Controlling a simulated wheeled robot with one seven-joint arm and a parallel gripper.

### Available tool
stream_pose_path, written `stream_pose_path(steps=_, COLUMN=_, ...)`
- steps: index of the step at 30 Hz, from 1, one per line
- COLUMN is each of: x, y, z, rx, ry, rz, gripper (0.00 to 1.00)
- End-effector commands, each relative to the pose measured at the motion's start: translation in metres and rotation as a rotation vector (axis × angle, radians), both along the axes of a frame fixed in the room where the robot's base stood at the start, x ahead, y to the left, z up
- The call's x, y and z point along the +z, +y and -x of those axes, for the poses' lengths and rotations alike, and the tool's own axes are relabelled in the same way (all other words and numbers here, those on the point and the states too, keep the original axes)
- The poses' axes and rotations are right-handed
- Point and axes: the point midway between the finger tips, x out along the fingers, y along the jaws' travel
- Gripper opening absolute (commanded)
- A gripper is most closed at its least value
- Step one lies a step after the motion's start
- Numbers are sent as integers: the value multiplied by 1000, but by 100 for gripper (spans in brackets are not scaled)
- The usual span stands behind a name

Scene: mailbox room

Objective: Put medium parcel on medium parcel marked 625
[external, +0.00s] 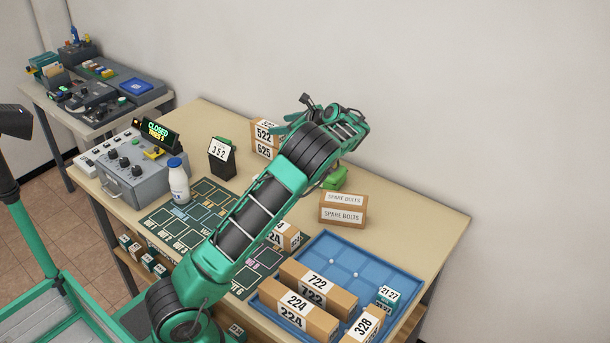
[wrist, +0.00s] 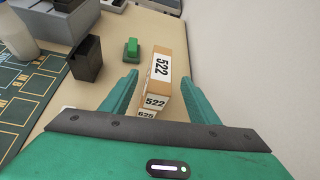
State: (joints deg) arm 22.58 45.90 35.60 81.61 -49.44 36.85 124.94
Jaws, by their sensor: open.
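A cardboard parcel marked 522 (external: 265,132) rests on top of the parcel marked 625 (external: 264,150) at the back of the table. In the wrist view, parcel 522 (wrist: 166,72) lies lengthwise between my fingers, with a sliver of parcel 625 (wrist: 147,113) showing under its near end. My gripper (wrist: 160,78) is open. A gap shows between each finger and parcel 522. In the external view my gripper (external: 290,122) is just right of the two parcels, and my arm hides part of them.
A blue tray (external: 335,248) holds parcels 722 (external: 318,283), 224 (external: 298,308) and 328 (external: 365,325). A spare bolts box (external: 343,209) stands behind it. A black 352 holder (external: 222,158), white bottle (external: 179,181) and grey control box (external: 132,178) are left. The back right tabletop is clear.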

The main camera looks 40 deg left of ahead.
Motion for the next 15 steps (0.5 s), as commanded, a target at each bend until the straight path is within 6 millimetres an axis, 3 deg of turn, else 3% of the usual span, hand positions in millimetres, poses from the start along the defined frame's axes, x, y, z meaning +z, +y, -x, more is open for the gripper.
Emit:
stream_pose_path(steps=7, x=20, y=-39, z=2, rx=-2, ry=0, rz=-1, gripper=55)
stream_pose_path(steps=15, x=27, y=-53, z=4, rx=1, ry=0, rz=-1, gripper=55)
